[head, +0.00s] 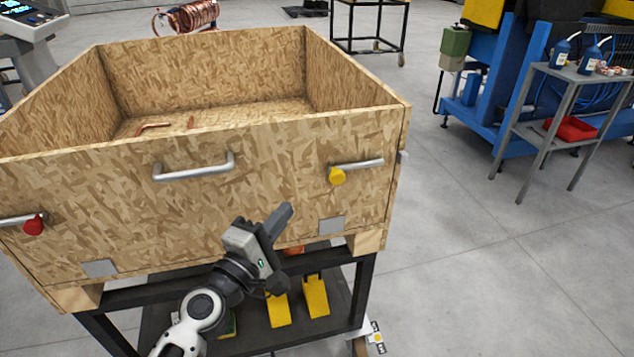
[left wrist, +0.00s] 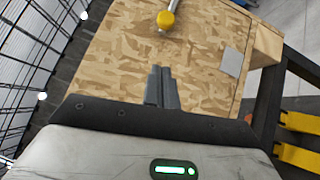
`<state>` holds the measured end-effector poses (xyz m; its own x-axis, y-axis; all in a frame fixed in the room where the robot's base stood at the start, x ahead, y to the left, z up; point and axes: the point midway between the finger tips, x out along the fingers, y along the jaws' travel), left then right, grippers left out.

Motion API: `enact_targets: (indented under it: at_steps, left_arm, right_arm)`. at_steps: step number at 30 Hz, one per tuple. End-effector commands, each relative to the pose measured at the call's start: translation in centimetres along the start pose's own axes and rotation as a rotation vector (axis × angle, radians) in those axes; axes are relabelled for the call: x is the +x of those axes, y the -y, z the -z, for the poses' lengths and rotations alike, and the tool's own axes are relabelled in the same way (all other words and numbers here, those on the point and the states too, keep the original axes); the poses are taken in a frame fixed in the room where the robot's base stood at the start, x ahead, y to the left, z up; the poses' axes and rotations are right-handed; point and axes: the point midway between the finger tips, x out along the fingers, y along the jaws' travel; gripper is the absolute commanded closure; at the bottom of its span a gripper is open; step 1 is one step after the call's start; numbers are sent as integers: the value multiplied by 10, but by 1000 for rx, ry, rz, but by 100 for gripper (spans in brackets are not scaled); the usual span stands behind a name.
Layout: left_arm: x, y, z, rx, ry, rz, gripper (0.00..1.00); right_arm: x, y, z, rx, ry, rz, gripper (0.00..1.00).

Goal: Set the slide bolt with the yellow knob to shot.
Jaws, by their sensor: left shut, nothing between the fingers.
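The slide bolt with the yellow knob (head: 337,176) is at the right end of the wooden crate's front panel. Its grey rod (head: 362,164) lies roughly level and reaches toward the crate's right edge. The yellow knob also shows at the top of the left wrist view (left wrist: 166,19). My left gripper (head: 284,216) is in front of the panel, below and left of the yellow knob and apart from it. Its fingers (left wrist: 162,84) are together and empty in the left wrist view. My right gripper is not in view.
A second bolt with a red knob (head: 33,226) is at the panel's left end. A grey handle (head: 194,168) sticks out mid-panel. The crate (head: 75,212) stands on a black cart frame (head: 361,293). A grey side table (head: 580,76) stands at right; floor between is clear.

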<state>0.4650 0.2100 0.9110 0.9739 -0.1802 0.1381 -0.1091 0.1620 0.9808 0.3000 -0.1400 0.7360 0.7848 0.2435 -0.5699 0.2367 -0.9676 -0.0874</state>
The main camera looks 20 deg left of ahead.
Motion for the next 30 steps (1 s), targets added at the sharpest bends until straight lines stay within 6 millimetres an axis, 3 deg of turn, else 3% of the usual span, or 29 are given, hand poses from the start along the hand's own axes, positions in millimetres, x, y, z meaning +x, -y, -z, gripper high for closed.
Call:
enact_targets:
  at_steps: [6,12,30]
  left_arm:
    - [50,-4,-1,0,1,-3,100]
    - [70,-2,-20,-3,0,-1,100]
    - [79,0,-28,1,-5,-1,100]
  right_arm:
    - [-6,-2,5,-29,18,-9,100]
    - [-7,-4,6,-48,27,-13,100]
    - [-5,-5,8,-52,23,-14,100]
